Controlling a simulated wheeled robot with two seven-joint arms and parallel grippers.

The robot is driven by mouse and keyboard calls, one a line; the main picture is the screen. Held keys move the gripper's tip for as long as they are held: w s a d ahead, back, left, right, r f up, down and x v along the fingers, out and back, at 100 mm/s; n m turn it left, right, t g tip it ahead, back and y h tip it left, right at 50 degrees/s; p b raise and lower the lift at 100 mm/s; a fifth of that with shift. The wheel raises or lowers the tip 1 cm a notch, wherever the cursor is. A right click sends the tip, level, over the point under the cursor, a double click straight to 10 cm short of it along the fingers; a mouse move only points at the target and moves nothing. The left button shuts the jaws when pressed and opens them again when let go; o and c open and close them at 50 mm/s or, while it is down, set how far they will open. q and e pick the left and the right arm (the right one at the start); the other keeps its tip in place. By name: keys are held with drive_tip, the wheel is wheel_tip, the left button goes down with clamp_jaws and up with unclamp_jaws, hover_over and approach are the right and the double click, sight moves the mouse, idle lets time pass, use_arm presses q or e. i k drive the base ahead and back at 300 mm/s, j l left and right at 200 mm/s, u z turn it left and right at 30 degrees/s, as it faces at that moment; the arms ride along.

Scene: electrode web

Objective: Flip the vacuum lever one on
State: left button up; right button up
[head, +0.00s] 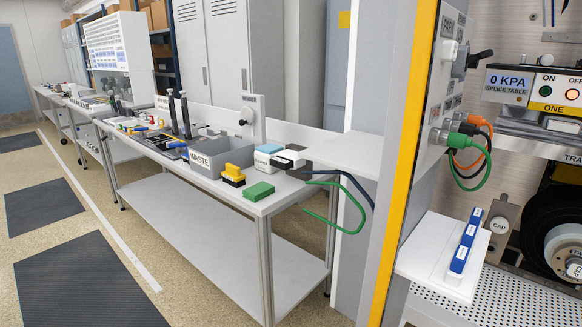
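A black lever handle (480,58) sticks out to the right from the side panel (436,95) of the machine, near a round white knob (449,50). The small labels on this panel are too small to read, so I cannot tell whether this lever is vacuum lever one. A display (508,84) to its right reads "0 KPA SPLICE TABLE". Beside it, a plate (553,108) marked "ONE" carries a green indicator (545,91) under "ON" and an orange-red indicator (572,94) under "OFF"; the red one looks lit. Neither of my grippers shows.
Green, orange and black cables (472,160) loop out below the lever. A white shelf (436,262) with a blue-and-white block row (466,240) juts out lower down. A yellow-edged post (404,150) stands left. A long bench (255,207) holds a grey WASTE bin (208,158).

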sight(141, 130)
drive_tip(key=i+j+z, duration=0.1)
drive_tip(key=j, duration=0.3)
drive_tip(key=i+j, duration=0.25)
drive_tip(key=j, duration=0.2)
drive_tip(key=i+j+z, duration=0.15)
drive_tip(key=j, duration=0.25)
drive_tip(key=i+j+z, duration=0.1)
drive_tip(key=j, duration=0.35)
drive_tip(key=i+j+z, duration=0.1)
drive_tip(key=j, duration=0.35)
drive_tip(key=i+j, duration=0.2)
drive_tip(key=j, duration=0.3)
drive_tip(key=i+j+z, duration=0.15)
drive_tip(key=j, duration=0.3)
drive_tip(key=i+j+z, duration=0.1)
drive_tip(key=j, duration=1.35)
drive_tip(key=i+z, duration=0.05)
drive_tip(key=i, duration=0.05)
